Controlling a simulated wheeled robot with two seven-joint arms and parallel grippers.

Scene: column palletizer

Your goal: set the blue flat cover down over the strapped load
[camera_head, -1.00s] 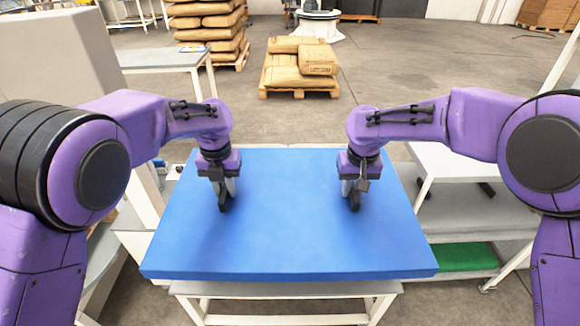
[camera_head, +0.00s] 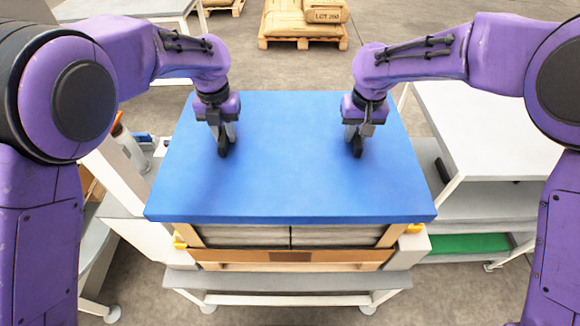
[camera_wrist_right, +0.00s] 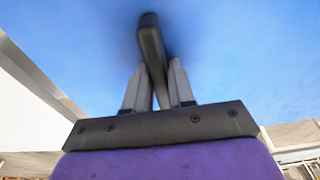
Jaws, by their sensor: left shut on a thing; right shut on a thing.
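The blue flat cover (camera_head: 290,190) is spread level over the strapped load (camera_head: 290,236). Only the load's front face shows below the cover's front edge: grey bags with a dark vertical strap, on a wooden base. I cannot tell whether the cover touches the load. My left gripper (camera_head: 222,143) is shut on the cover at a dark handle on its left half. My right gripper (camera_head: 355,142) is shut on the cover at a dark handle on its right half. The right wrist view shows the right fingers (camera_wrist_right: 155,85) closed around that dark handle (camera_wrist_right: 150,38).
The load stands on a light table (camera_head: 290,281). A white-topped bench (camera_head: 490,130) with a green shelf item (camera_head: 465,244) stands close on the right. A bottle (camera_head: 122,128) stands at the left. A pallet with sacks (camera_head: 300,22) is on the floor behind.

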